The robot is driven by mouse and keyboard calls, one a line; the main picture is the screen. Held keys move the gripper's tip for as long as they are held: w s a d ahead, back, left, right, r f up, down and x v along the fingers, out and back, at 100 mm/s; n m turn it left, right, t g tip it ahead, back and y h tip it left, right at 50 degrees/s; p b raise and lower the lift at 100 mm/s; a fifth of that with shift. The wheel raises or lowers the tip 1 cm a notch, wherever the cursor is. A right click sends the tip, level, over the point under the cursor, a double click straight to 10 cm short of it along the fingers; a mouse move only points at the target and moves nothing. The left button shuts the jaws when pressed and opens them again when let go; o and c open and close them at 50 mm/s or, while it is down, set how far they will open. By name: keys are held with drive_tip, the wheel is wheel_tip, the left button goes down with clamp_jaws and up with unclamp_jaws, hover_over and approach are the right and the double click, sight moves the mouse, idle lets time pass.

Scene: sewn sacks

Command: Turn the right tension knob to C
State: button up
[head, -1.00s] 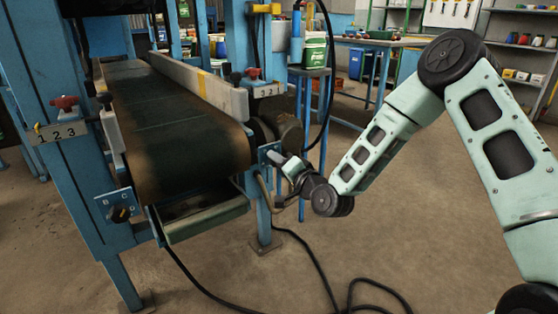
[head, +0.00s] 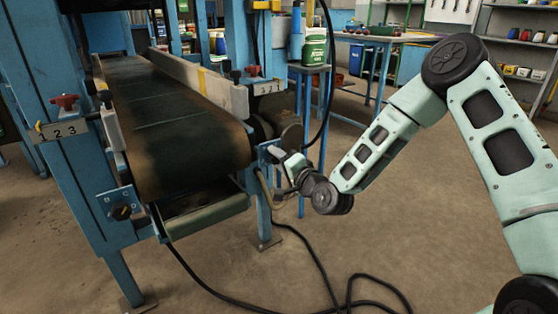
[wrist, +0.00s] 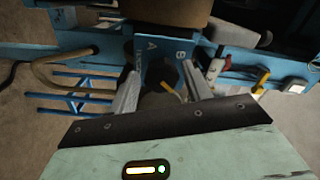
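The right tension knob (wrist: 155,101) is dark with a yellow pointer mark. It sits on a blue plate (wrist: 165,68) that shows the letters A and B; no C is visible to me. In the wrist view my gripper (wrist: 160,85) has one finger on each side of the knob. Whether the fingers touch it is not clear. In the head view my gripper (head: 287,163) is at the plate on the near right post of the conveyor, and it hides the knob there. The left knob (head: 121,212) is on its own blue plate on the left post.
The conveyor belt (head: 185,130) lies left of my gripper, with a roller end close by. A bent pipe (wrist: 48,72) runs beside the plate. Black cables (head: 320,262) lie on the floor below. The floor (head: 420,235) on the right is mostly clear.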

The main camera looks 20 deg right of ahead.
drive_tip(key=shift+o, duration=0.4)
drive_tip(key=p+v, duration=0.5)
drive_tip(key=v, duration=1.2)
drive_tip(key=shift+s+p, duration=0.2)
drive_tip(key=shift+p, duration=0.2)
drive_tip(key=shift+r, duration=0.1)
